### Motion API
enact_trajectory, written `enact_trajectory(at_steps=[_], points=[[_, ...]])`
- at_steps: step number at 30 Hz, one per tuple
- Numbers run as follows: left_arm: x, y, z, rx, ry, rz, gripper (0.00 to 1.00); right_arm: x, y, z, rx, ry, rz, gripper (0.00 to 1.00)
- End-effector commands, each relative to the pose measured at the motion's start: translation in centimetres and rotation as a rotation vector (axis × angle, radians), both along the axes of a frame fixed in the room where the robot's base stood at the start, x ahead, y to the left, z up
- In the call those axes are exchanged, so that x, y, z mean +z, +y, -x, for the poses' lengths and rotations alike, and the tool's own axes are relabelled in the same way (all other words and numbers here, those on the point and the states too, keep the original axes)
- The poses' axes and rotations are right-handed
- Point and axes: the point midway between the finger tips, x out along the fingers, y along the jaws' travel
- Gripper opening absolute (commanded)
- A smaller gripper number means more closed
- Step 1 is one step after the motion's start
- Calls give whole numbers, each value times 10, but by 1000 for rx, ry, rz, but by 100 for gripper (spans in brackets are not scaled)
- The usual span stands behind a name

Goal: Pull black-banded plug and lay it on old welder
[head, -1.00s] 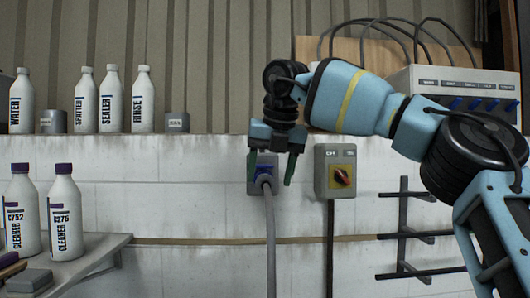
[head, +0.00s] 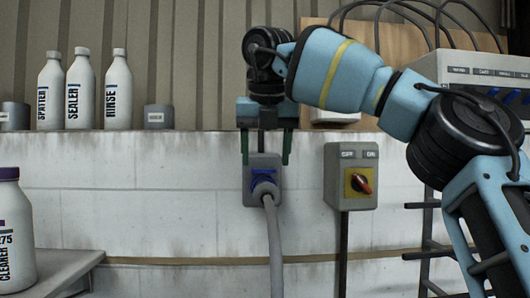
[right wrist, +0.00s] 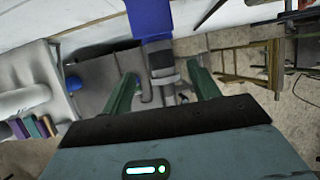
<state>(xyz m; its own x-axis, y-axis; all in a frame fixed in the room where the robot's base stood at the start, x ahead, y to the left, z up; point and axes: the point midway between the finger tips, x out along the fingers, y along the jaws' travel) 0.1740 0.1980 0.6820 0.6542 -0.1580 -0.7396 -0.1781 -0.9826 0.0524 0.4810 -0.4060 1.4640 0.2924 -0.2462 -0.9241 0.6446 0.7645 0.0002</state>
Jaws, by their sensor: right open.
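The plug (head: 264,184) is blue where it sits in a grey wall socket (head: 249,165), and a grey cable hangs down from it. In the right wrist view the plug (right wrist: 161,62) shows a dark band on its grey body, between the fingertips and beyond them. My right gripper (head: 265,150) is open, its green fingers pointing down on both sides of the socket's upper part. The fingers also show in the right wrist view (right wrist: 163,90), apart and empty. My left gripper is out of view. I cannot tell which thing is the old welder.
A switch box (head: 351,176) with a red handle on a yellow plate is right of the socket. A labelled grey unit (head: 480,80) with cables stands at upper right. Bottles (head: 80,90) stand on the ledge; a cleaner bottle (head: 8,240) stands on a shelf at lower left.

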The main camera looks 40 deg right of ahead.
Motion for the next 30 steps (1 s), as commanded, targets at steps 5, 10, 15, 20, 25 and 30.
enact_trajectory(at_steps=[5, 10, 15, 20, 25, 30], points=[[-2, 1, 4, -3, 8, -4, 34, -2, 0, -1, 1, 1, 1, 61], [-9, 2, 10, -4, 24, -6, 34, -14, -3, -5, 1, 4, 1, 61], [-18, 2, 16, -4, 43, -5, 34, -35, -9, -11, 0, 5, 3, 61], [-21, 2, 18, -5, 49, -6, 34, -55, -14, -17, 0, 4, 0, 61], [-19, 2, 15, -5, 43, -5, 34, -67, -18, -21, 1, 1, 1, 61], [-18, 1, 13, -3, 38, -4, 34, -72, -19, -23, 0, 0, 0, 61]])
